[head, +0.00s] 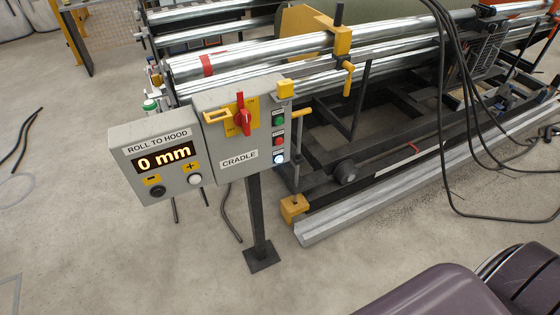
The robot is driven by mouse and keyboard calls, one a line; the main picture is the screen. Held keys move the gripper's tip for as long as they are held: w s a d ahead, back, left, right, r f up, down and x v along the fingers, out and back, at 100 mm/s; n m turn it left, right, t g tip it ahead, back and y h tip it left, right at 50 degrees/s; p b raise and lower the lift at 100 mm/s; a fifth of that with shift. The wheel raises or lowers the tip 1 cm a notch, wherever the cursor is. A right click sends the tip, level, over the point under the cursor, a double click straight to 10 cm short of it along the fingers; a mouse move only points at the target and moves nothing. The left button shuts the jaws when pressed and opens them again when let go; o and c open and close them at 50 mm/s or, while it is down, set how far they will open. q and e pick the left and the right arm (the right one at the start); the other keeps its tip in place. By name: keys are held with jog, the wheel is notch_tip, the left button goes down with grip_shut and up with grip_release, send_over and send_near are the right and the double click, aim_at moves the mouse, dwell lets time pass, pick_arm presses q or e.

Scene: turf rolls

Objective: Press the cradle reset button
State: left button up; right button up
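The grey cradle control box (222,140) stands on a dark post left of centre, with a label reading CRADLE. A red rotary switch (242,114) sits on a yellow plate on its front. Its right-hand strip carries a green button (279,121), a red button (278,140) and a bright white, lit-looking button (279,158) at the bottom. The small labels beside these buttons are too small to read, so I cannot tell which one is marked reset. Neither of my grippers is in view.
Left of the box, a second panel (122,145) reads ROLL TO HOOD, 0 mm, with black and white buttons. Behind stands a machine with long metal rollers (270,52). Black cables (441,100) hang at the right. The post's foot (262,257) stands on open concrete floor.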

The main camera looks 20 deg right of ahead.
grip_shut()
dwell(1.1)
